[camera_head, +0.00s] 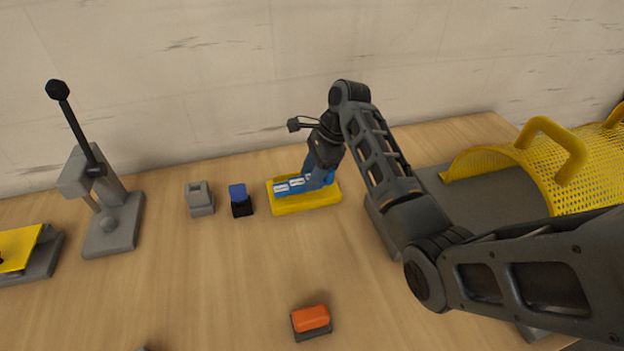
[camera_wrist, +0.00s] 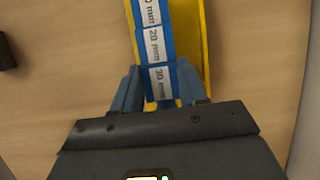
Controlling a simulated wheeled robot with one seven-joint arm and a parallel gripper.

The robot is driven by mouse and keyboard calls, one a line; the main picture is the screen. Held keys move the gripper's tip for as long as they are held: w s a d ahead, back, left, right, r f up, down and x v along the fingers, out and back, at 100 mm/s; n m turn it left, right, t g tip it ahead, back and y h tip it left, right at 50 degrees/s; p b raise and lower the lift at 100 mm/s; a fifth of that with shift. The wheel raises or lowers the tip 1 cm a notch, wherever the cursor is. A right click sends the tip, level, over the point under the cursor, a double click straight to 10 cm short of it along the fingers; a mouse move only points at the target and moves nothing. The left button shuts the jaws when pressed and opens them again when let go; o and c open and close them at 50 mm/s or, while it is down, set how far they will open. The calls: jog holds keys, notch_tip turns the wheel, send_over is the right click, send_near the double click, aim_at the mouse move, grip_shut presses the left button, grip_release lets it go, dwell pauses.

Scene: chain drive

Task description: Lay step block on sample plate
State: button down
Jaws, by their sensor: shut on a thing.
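In the wrist view the block (camera_wrist: 154,45) runs away from my gripper along the tray (camera_wrist: 188,22). My gripper (camera_head: 318,178) points down at the block's right part, and its blue fingers (camera_wrist: 158,88) are shut on either side of it. I cannot tell whether the block touches the tray floor. A yellow plate (camera_head: 17,248) on a grey base at the far left may be the sample plate; no label shows.
A grey lever press (camera_head: 112,223) stands at left. A small grey block (camera_head: 200,200) and a blue-and-black piece (camera_head: 241,200) sit left of the tray. An orange-topped block (camera_head: 311,318) lies at the front. A yellow mesh guard (camera_head: 560,165) stands at right. The middle front table is mostly clear.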

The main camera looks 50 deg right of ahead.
notch_tip(320, 180, down, 2)
jog(key=c, duration=0.5)
grip_release()
jog(key=p+v, duration=0.2)
jog(key=v, duration=0.9)
jog(key=shift+s, duration=0.1)
jog(key=shift+s+d+r+p, duration=0.15)
jog(key=shift+d+r+p, duration=0.05)
jog(key=shift+r+p, duration=0.3)
jog(key=shift+f, duration=0.1)
